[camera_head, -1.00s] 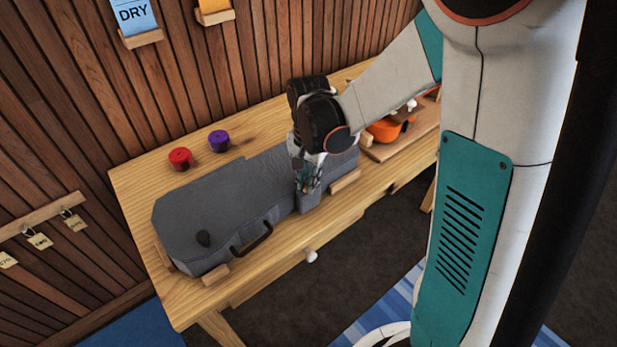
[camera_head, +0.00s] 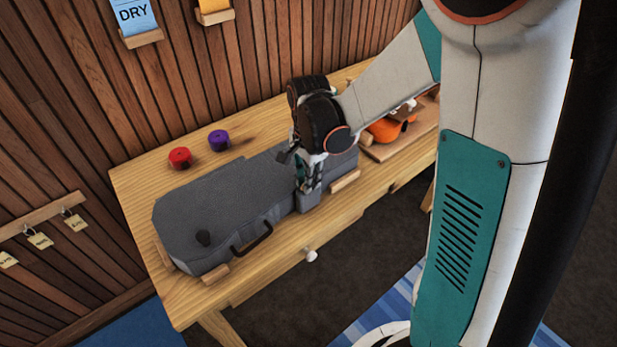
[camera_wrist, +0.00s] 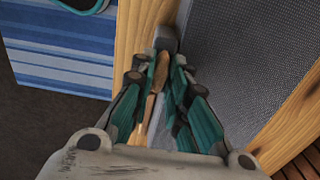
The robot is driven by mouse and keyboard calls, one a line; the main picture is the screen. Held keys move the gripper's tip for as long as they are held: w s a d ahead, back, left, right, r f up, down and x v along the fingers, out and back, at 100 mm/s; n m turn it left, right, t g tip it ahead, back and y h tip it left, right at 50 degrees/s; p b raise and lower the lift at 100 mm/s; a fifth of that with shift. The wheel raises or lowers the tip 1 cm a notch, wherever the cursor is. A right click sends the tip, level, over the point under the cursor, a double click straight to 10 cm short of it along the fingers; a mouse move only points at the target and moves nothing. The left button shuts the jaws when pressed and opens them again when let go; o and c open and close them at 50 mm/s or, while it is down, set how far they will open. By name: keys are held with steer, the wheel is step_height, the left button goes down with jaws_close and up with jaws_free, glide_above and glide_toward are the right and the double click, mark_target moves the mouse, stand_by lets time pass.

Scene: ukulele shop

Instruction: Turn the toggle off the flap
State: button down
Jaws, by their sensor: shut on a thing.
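A grey instrument case (camera_head: 215,205) lies on the wooden table, its narrow end to the right. A grey flap (camera_head: 309,201) sits at its front side below my gripper. My gripper (camera_head: 308,186) points down at this front side. In the wrist view the fingers (camera_wrist: 160,88) are shut on a small brown wooden piece, apparently the toggle (camera_wrist: 161,66), which lies lengthwise between them. A grey block (camera_wrist: 166,38), possibly part of the flap, shows just beyond the fingertips. The fingers hide much of the toggle and flap, so I cannot tell whether they still overlap.
A black handle (camera_head: 253,238) is on the case front. Wooden blocks (camera_head: 216,274) edge the case. Red (camera_head: 180,158) and purple (camera_head: 219,140) round items stand behind it. An orange ukulele (camera_head: 388,129) lies to the right. The table's front strip is mostly clear.

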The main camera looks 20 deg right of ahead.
steer(key=c, duration=1.6)
jaws_free()
steer(key=shift+o, duration=0.2)
step_height(320, 180, up, 12)
steer(key=s+r+n+t, duration=0.4)
steer(key=s+n+t, duration=0.3)
steer(key=s+n, duration=0.7)
steer(key=shift+s+r+n, duration=0.15)
steer(key=shift+s+n, duration=0.15)
steer(key=shift+s, duration=0.2)
